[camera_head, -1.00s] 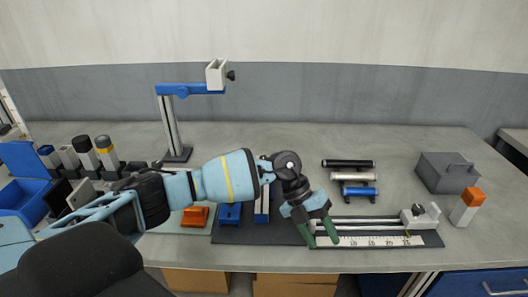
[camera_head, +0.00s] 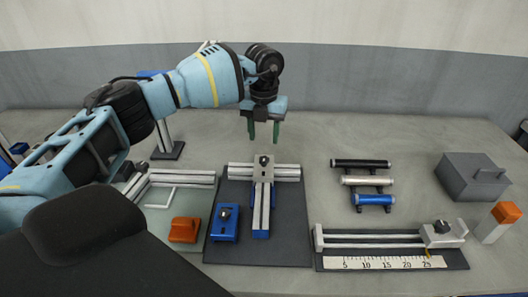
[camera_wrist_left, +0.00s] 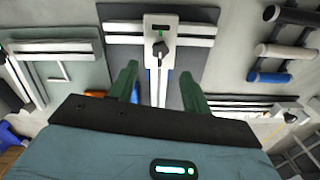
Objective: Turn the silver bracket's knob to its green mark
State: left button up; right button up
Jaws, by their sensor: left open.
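The silver bracket (camera_head: 262,172) sits on a T of silver rails on a dark mat, with its small black knob (camera_head: 263,161) on top. In the left wrist view the silver bracket (camera_wrist_left: 171,33) shows beyond the fingertips, with the black knob (camera_wrist_left: 160,50) and a small green mark (camera_wrist_left: 159,34) near it. Whether the knob points exactly at the mark is too small to tell. My left gripper (camera_head: 264,134) is open and empty, its green fingers pointing down, raised behind and above the bracket in the head view. My right gripper is not in view.
A blue block with a knob (camera_head: 224,222) and an orange block (camera_head: 184,230) lie left of the rails. A ruler slide (camera_head: 385,262), several rollers (camera_head: 361,181), a grey box (camera_head: 472,177) and an orange-topped block (camera_head: 497,222) stand right. Bare table lies behind the rollers.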

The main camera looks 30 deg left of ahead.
aim_at(264, 159)
pick_arm(q)
notch_tip(264, 159, down, 8)
jog(key=shift+r, duration=0.2)
dwell(0.3)
jog(key=c, duration=1)
